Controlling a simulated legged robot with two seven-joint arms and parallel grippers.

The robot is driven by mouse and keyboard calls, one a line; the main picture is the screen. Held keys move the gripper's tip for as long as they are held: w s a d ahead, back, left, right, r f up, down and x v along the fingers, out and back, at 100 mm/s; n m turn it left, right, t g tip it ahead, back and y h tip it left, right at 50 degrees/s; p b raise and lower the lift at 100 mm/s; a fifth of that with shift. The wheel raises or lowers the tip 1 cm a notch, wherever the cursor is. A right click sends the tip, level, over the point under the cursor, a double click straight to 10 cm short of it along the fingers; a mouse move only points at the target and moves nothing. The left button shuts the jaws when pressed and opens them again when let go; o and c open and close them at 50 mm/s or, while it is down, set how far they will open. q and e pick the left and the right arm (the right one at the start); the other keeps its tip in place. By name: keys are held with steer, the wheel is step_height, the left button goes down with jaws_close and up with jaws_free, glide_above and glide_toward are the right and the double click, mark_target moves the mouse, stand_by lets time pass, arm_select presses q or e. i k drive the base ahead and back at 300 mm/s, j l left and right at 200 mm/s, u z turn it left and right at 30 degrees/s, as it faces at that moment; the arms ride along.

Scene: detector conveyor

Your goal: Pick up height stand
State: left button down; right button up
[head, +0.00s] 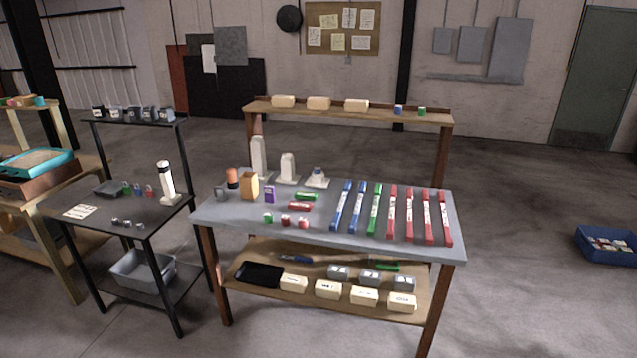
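No label marks the height stand, so I cannot tell which upright it is. A tall pale upright (258,157) stands at the back left of the grey-topped workbench (330,220). A shorter pale upright (288,168) on a flat base stands to its right. A low pale piece (317,178) with a bluish top is right of that. A white upright with black parts (167,180) stands, slightly tilted in the picture, on the dark side table (120,225). Neither of my grippers is in view.
Blue, green and red strips (392,212) fill the bench's right half. An orange-and-dark cylinder (232,178), a tan box (249,186) and small blocks crowd its left. A raised shelf (345,112) runs behind. A blue bin (606,245) is on the floor at right. Floor in front is clear.

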mark_target(316, 180)
steer(key=i+u, duration=0.4)
steer(key=i, duration=3)
